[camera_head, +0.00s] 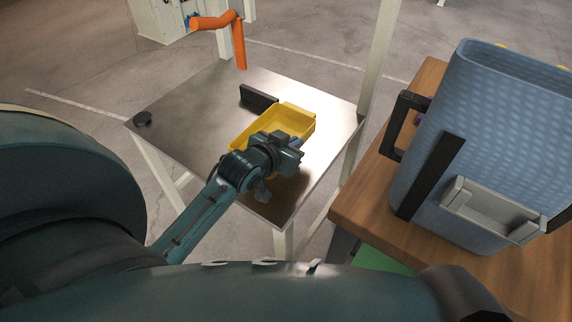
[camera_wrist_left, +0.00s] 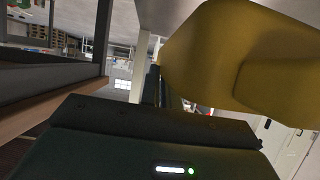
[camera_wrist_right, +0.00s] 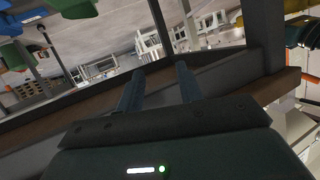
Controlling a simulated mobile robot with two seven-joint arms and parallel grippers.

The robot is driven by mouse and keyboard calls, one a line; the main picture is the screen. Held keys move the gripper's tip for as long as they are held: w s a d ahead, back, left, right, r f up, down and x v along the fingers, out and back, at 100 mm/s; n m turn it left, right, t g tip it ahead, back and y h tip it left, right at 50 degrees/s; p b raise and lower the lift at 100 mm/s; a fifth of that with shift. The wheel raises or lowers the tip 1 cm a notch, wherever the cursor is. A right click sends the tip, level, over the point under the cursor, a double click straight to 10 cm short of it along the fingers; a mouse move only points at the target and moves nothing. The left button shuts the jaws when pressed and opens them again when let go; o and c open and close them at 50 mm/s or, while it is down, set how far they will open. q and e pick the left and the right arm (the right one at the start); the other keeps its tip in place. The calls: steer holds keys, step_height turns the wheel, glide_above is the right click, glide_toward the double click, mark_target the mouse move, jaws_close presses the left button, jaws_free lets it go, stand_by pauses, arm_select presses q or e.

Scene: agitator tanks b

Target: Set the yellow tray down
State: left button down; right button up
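The yellow tray (camera_head: 298,118) is over the right half of the steel table (camera_head: 200,110) in the head view, with its open top facing up. My left gripper (camera_head: 284,150) is at the tray's near side. In the left wrist view the tray (camera_wrist_left: 225,50) fills the upper right, right at the fingers (camera_wrist_left: 165,88), which sit close together and look shut on its edge. I cannot tell whether the tray touches the table. My right gripper (camera_wrist_right: 160,85) shows only in its own wrist view, with its fingers apart and nothing between them.
A black block (camera_head: 258,96) is just behind the tray. A tall blue container (camera_head: 500,130) stands on a wooden table (camera_head: 380,200) at right. The steel table's left half is mostly clear.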

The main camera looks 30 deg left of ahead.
arm_select(q)
step_height(320, 180, down, 4)
steer(key=shift+f+b, duration=0.2)
steer(key=shift+b, duration=0.3)
step_height(320, 180, down, 3)
steer(key=shift+f+b, duration=0.15)
steer(key=shift+b, duration=0.35)
arm_select(e)
steer(key=shift+s+d+t, duration=0.15)
steer(key=shift+d+t, duration=0.1)
steer(key=shift+t, duration=0.05)
arm_select(q)
steer(key=c, duration=1.6)
jaws_free()
steer(key=shift+f, duration=0.1)
steer(key=shift+c, duration=0.2)
